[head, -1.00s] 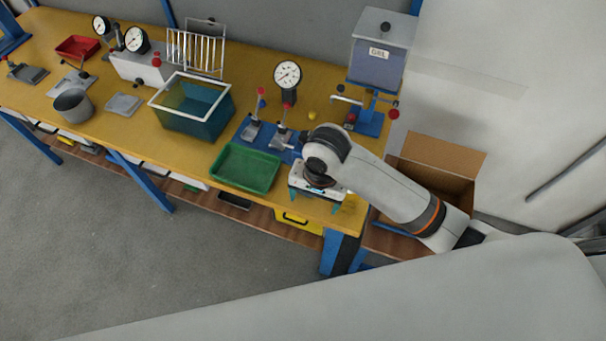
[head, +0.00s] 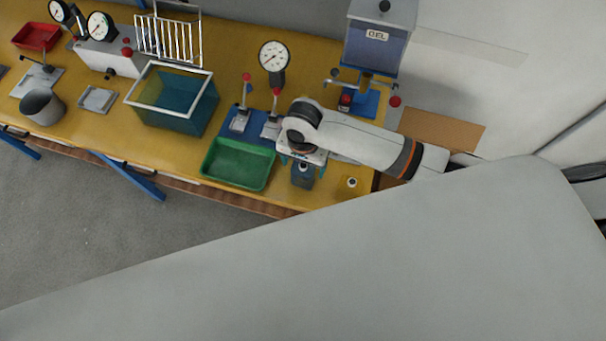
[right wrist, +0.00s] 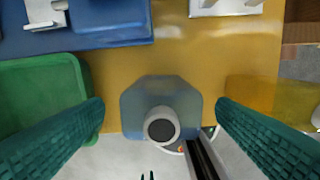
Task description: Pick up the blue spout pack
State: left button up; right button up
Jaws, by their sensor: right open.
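The blue spout pack (head: 302,178) stands near the front edge of the bench, right of the green tray. In the right wrist view the blue spout pack (right wrist: 137,103) is seen from above, its pale round spout with a dark centre toward the bottom. My right gripper (head: 303,164) is over it in the head view. In the right wrist view my right gripper (right wrist: 160,106) is open, with one teal finger on each side of the pack and gaps between. I cannot tell how far the fingertips are above it. My left gripper is not in view.
A yellow spout pack (head: 352,187) stands to the right, and the green tray (head: 210,172) lies close on the left. Behind are a blue base with red-knobbed clamps (head: 241,120), a dial gauge (head: 274,56) and a GEL dispenser (head: 375,45). A cardboard box (head: 440,130) is right of the bench.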

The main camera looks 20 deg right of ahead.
notch_tip(320, 180, down, 4)
jog(key=shift+s+r+p, duration=0.1)
jog(key=shift+s+p, duration=0.05)
jog(key=shift+p, duration=0.35)
jog(key=shift+f, duration=0.5)
jog(key=c, duration=1.1)
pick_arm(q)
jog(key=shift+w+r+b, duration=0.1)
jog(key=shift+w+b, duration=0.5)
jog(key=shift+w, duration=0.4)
pick_arm(e)
jog(key=shift+o, duration=0.2)
notch_tip(320, 180, up, 10)
jog(key=shift+r, duration=0.1)
